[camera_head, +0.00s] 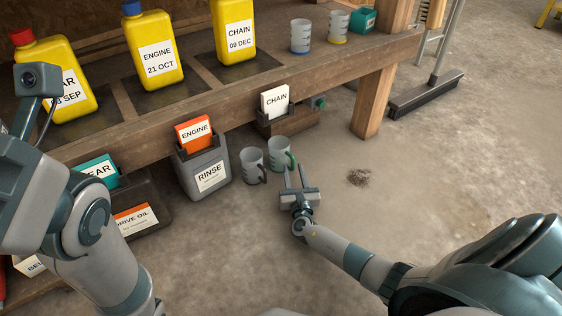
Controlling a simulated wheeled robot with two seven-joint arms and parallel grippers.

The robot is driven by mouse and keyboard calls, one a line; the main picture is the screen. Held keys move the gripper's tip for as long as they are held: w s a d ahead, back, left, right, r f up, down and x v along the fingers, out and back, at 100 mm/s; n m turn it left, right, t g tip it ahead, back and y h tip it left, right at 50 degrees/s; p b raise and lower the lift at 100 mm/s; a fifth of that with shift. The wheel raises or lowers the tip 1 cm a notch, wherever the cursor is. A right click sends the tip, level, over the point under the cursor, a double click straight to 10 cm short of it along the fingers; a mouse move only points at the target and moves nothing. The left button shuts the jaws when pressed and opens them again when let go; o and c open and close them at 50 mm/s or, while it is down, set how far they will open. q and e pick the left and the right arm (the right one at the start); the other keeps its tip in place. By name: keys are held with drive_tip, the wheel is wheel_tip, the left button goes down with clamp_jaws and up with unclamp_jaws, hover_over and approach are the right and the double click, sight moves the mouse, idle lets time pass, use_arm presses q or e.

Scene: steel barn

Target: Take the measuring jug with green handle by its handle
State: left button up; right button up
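The measuring jug with green handle (277,155) stands low beside the bench front, right of a similar jug with a dark handle (251,166). Its green handle (291,159) faces right, toward my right gripper (295,172). My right gripper is open, its two fingers spread and pointing at the handle. The fingertips are close to the handle; I cannot tell whether they reach around it or touch it. My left arm is at the left edge, and its gripper fingers do not show.
The wooden bench (330,75) holds yellow canisters (157,52) and two more jugs (301,37). A grey RINSE container (205,174) stands left of the jugs. A bench leg (373,103) and a broom (427,92) stand to the right. Open concrete floor lies at right.

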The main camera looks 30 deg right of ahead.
drive_tip(key=shift+w+d, duration=0.15)
drive_tip(key=shift+w, duration=0.25)
clamp_jaws()
drive_tip(key=shift+r, duration=0.15)
